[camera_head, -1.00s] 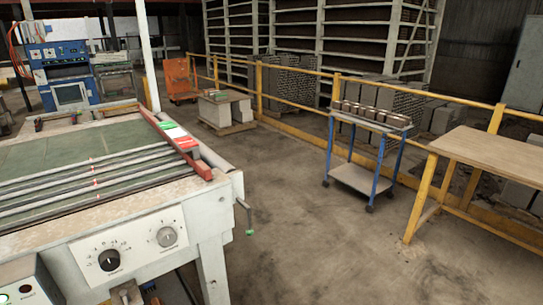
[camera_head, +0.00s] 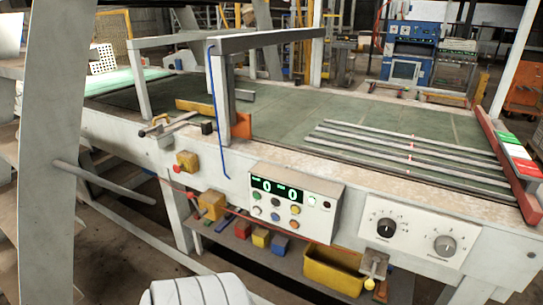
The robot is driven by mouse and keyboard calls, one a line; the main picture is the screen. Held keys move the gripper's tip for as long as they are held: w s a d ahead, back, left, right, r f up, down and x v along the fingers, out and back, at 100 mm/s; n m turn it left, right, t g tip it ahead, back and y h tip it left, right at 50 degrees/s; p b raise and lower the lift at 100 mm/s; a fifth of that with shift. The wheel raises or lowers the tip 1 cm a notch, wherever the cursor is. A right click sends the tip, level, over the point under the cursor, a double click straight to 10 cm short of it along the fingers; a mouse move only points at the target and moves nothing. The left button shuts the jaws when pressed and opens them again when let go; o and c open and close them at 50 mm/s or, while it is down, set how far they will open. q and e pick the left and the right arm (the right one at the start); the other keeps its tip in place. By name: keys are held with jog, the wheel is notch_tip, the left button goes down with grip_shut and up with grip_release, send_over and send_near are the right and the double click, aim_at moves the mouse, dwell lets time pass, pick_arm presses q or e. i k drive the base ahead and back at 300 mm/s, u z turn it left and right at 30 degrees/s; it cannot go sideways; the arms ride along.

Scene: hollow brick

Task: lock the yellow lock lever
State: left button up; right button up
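A small lever with a yellow end (camera_head: 369,284) hangs below the front edge of the conveyor machine, under the dial panel. Neither of my grippers is in view.
The long machine (camera_head: 270,118) with a green belt crosses the view. A control box (camera_head: 296,203) with coloured buttons and a dial panel (camera_head: 419,233) are on its front. A yellow bin (camera_head: 334,272) stands below. A grey post (camera_head: 52,150) blocks the left.

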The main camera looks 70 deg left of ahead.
aim_at(369, 284)
jog(key=u, duration=1.25)
jog(key=i, duration=0.15)
jog(key=z, duration=0.35)
jog(key=k, duration=0.8)
jog(key=z, duration=0.5)
jog(key=k, duration=0.55)
jog(key=z, duration=0.65)
jog(key=i, duration=1.45)
jog(key=u, duration=0.85)
